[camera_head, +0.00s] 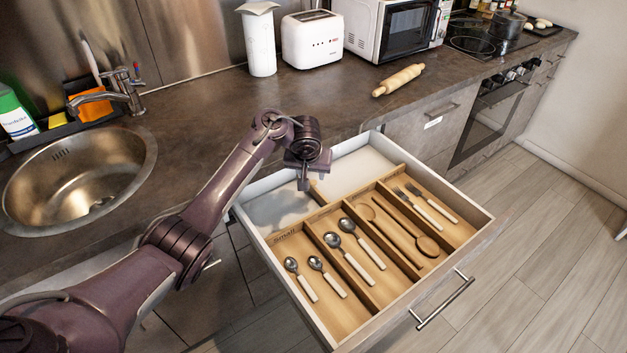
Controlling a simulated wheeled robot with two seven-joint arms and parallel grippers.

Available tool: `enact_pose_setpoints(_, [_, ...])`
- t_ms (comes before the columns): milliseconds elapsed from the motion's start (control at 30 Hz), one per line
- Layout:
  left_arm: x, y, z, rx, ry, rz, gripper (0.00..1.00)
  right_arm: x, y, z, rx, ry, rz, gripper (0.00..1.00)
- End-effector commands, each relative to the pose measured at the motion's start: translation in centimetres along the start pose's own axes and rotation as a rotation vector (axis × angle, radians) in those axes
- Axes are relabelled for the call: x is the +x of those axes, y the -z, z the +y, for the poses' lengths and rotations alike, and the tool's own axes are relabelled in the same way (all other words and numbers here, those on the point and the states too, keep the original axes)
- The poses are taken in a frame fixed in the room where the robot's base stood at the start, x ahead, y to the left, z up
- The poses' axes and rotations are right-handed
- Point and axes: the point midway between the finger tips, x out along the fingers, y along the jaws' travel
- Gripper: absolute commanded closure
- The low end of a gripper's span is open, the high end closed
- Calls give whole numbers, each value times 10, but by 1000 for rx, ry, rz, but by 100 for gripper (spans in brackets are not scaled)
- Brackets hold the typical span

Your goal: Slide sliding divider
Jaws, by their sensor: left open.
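An open drawer (474,203) holds a wooden cutlery tray (288,252) with several compartments. A wooden divider (346,202) runs across the back of the tray, with white empty drawer floor behind it. A short thin wooden piece (318,193) stands in that rear space, close to my gripper. My left gripper (304,184) is above the rear part of the drawer, pointing down, open. Whether its fingers touch the wooden piece cannot be told. My right gripper is not in view.
Spoons (340,258), wooden spoons (400,226) and forks (430,205) lie in the compartments. The counter edge (345,137) is close behind the drawer. A sink (80,175) is at left; a rolling pin (398,80) lies on the counter.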

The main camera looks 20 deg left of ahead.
Motion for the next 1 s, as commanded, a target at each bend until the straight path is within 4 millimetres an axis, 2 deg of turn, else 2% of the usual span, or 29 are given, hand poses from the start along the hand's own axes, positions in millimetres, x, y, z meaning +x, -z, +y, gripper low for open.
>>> enact_pose_setpoints(67, [16,-1,0,0,2,-1,59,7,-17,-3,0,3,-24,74])
enact_pose_setpoints(167, [30,-1,0,0,1,-1,59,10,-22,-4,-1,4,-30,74])
enact_pose_setpoints(267, [40,0,0,0,0,0,59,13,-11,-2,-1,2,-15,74])
enact_pose_setpoints(433, [46,0,0,-1,0,2,59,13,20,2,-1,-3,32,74])
enact_pose_setpoints(633, [46,0,0,0,-1,2,59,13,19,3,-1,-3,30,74])
enact_pose_setpoints(933, [45,0,0,0,-1,2,99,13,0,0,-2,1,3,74])
enact_pose_setpoints(1000, [45,0,0,0,-1,2,100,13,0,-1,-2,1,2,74])
